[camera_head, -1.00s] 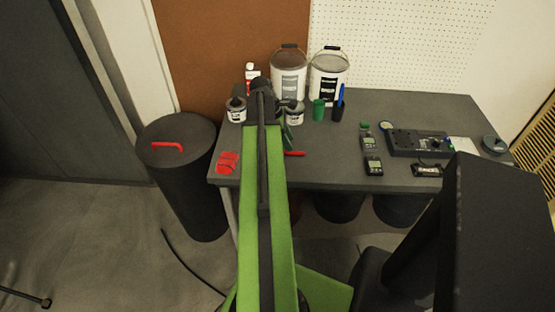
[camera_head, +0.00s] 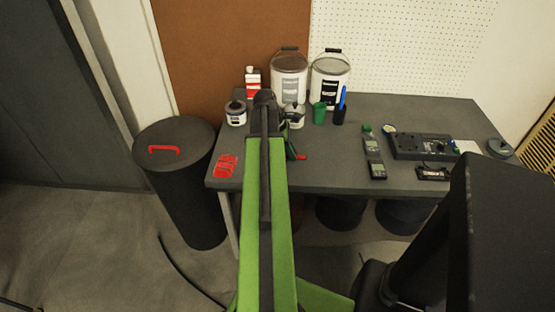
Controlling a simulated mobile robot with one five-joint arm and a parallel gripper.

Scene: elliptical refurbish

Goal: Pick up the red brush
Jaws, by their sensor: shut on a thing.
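The red brush (camera_head: 301,157) shows as a short red end on the grey workbench, just right of my green arm. The rest of it is hidden behind the arm. My gripper (camera_head: 291,150) is mostly hidden by the arm; a small dark and green part shows beside the red end. It is shut on the red brush. I cannot tell whether the brush touches the bench top.
The workbench (camera_head: 330,180) holds red pieces (camera_head: 226,166) at its left front, white buckets (camera_head: 331,80) at the back, a green cup (camera_head: 319,113) and meters (camera_head: 374,157) to the right. A dark bin (camera_head: 180,190) stands left of the bench.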

